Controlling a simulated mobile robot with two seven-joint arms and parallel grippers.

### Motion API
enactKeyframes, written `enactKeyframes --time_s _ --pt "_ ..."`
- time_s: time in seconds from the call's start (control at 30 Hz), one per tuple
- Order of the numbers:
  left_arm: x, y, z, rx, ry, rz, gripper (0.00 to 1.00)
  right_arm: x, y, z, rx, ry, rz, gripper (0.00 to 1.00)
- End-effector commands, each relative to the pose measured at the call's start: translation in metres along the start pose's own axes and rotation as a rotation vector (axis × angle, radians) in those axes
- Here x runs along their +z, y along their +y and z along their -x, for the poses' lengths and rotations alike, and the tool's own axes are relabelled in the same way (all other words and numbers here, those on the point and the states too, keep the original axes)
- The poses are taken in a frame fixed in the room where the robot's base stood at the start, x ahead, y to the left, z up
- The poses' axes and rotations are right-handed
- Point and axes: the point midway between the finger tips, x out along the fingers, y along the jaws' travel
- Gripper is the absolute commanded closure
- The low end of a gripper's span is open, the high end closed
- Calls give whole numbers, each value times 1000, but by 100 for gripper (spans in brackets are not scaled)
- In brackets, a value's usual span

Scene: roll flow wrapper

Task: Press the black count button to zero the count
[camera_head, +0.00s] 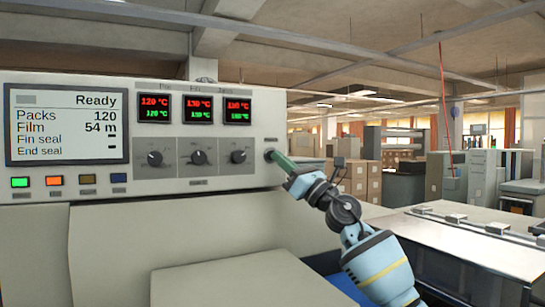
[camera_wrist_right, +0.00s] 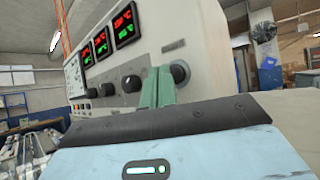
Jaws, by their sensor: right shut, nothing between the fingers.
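The black count button (camera_head: 268,155) is a round knob at the right end of the machine's control panel (camera_head: 210,182). It also shows in the right wrist view (camera_wrist_right: 180,73), just right of my fingertips. My right gripper (camera_head: 276,157) has green fingers, closed together and empty, with the tips at the button. The fingers also show in the wrist view (camera_wrist_right: 158,82). I cannot tell whether the tips touch the button. The display (camera_head: 67,125) reads Ready, Packs 120 and Film 54 m. My left gripper is not in view.
Three dark dials (camera_head: 198,157) sit left of the button, below red and green temperature readouts (camera_head: 197,108). Several coloured buttons (camera_head: 54,181) lie under the display. A pale machine cover (camera_head: 235,280) stands below the panel. A metal conveyor bed (camera_head: 460,245) lies to the right.

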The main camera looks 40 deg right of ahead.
Motion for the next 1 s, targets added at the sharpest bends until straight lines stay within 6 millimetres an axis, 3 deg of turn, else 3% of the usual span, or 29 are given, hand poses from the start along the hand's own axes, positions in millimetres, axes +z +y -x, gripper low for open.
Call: enactKeyframes --time_s 1.0 --pt "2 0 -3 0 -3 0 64 -4 -4 -5 -1 0 -3 100"
